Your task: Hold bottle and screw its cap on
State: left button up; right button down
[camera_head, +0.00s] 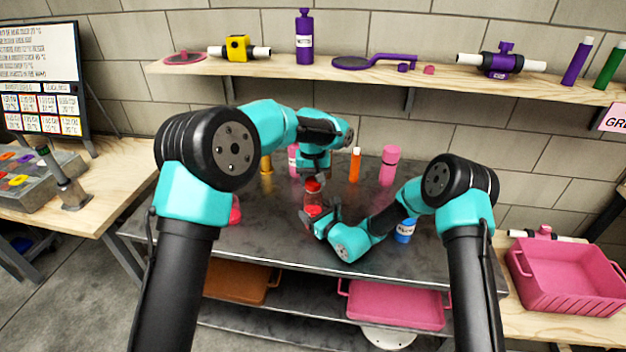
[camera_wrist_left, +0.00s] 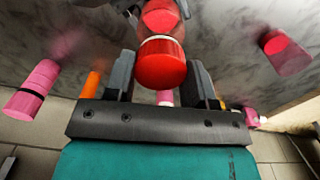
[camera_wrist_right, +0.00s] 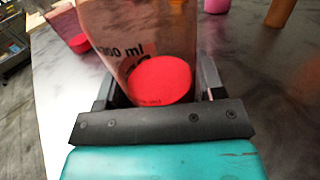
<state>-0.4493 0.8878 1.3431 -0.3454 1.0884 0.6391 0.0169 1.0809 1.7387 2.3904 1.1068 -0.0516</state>
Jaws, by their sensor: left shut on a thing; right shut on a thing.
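A clear bottle (camera_head: 313,197) with a red lower part stands upright on the dark table. A red cap (camera_head: 313,185) sits at its top. My left gripper (camera_head: 314,180) points down from above and is shut on the cap, which shows between its fingers in the left wrist view (camera_wrist_left: 162,65). My right gripper (camera_head: 308,215) is shut around the lower bottle from the side. The right wrist view shows the bottle's clear wall with "ml" printing (camera_wrist_right: 125,35) and a red round part (camera_wrist_right: 160,80) between the fingers. I cannot tell how tightly the cap sits.
A pink bottle (camera_head: 389,166) and an orange one (camera_head: 355,165) stand behind on the table (camera_head: 270,240). A blue cup (camera_head: 405,231) is at the right, partly behind my right arm. A shelf (camera_head: 400,82) runs above.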

pick_arm(q)
jog(key=m, duration=0.6)
jog(key=shift+m, duration=0.3)
jog(key=m, duration=1.5)
jog(key=shift+m, duration=0.3)
jog(key=m, duration=1.8)
jog(key=shift+f, duration=0.1)
jog(key=o, duration=0.9)
